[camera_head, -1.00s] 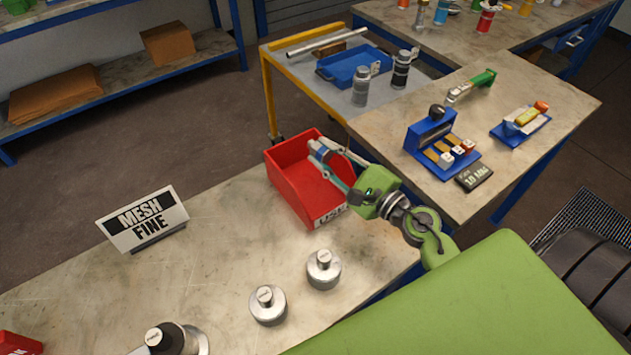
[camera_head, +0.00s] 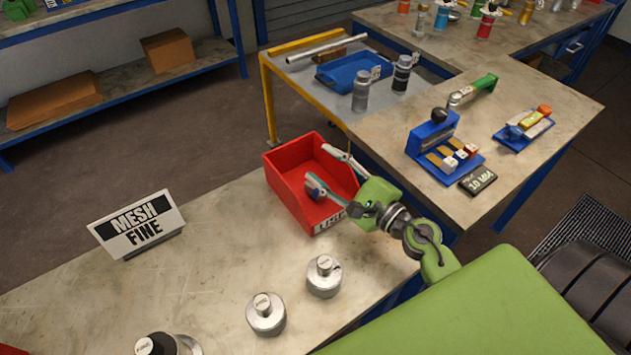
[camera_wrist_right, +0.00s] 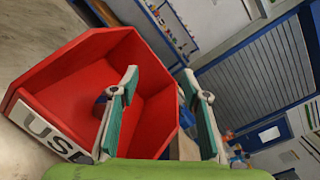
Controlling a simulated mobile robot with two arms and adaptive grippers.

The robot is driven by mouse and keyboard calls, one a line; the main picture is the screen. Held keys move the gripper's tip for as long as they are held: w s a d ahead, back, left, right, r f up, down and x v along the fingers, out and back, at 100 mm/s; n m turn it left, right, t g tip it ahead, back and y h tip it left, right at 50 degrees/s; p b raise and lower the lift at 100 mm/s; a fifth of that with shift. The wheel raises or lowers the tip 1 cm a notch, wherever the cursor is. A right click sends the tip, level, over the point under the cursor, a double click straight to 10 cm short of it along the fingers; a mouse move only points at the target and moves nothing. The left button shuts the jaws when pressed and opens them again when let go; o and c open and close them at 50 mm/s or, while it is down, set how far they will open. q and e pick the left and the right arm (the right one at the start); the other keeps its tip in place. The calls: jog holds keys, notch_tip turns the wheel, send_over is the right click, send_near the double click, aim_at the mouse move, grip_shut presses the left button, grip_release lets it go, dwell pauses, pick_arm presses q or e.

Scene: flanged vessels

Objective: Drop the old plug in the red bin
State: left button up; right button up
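The red bin (camera_head: 283,190) stands at the right end of the near bench, with a partly visible white label on its front. It also fills the left of the right wrist view (camera_wrist_right: 70,85). My right gripper (camera_head: 320,165) is over the bin with its two fingers spread wide apart and nothing between them; it also shows in the wrist view (camera_wrist_right: 160,76). A small dark blue-grey piece, likely the old plug (camera_head: 316,190), shows inside the bin's outline by one finger. In the wrist view it is mostly hidden behind that finger (camera_wrist_right: 100,104). I cannot tell whether it touches the finger. My left gripper is not in view.
Two round metal flanged lids (camera_head: 324,276) (camera_head: 266,313) stand on the near bench, with a dark-topped vessel (camera_head: 165,345) at the bottom edge. A "MESH FINE" sign (camera_head: 138,224) stands to the left. The bench between sign and bin is clear. A yellow-framed cart (camera_head: 268,100) stands behind the bin.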

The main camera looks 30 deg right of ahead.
jog(key=v, duration=1.2)
jog(key=shift+r, duration=0.15)
